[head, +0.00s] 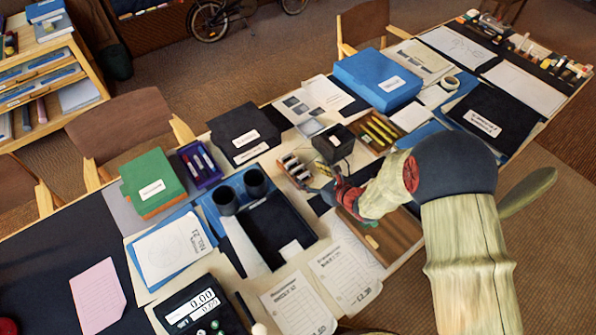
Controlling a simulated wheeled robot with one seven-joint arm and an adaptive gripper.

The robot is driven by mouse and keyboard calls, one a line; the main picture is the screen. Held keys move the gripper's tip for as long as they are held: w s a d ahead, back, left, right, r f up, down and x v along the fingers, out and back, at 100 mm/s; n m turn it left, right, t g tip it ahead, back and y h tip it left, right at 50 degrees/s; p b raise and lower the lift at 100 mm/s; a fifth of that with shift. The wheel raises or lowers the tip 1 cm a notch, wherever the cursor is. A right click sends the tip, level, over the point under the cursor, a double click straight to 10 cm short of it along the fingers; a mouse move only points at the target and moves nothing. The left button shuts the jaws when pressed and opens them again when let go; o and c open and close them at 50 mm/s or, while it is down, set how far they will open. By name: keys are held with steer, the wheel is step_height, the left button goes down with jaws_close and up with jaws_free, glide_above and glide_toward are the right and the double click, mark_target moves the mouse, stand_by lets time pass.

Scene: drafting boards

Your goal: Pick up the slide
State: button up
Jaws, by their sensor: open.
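I cannot pick out the slide for certain. A small greenish piece (372,242) lies on a brown wooden board (398,236), partly behind my arm; it is too small to identify. A small rack with several pale-topped cylinders (292,165) stands left of my gripper. My gripper (318,184) is small in the head view, over the middle of the table, close to the rack's right side. Its jaws are open, and I see nothing held between them. My arm hides part of the table and of the brown board.
A dark open box (333,143) stands just behind my gripper, with a wooden tray of yellow markers (360,139) to its right. A black tray (262,240) and dark cups (256,182) stand to the left. Papers (345,272) lie flat in front. The table is crowded.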

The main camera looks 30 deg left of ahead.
mark_target(299, 168)
steer(key=shift+w+a+f, duration=0.1)
steer(key=shift+f, duration=0.4)
steer(key=shift+w+a+f+m, duration=0.15)
steer(key=shift+a+f+m, duration=0.1)
steer(key=shift+f+m, duration=0.05)
steer(key=b+x, duration=0.2)
steer(key=x, duration=0.4)
steer(key=shift+w+a+f, duration=0.15)
steer(key=shift+w+a, duration=0.05)
steer(key=shift+w, duration=0.15)
steer(key=shift+c, duration=1.2)
steer(key=c, duration=0.6)
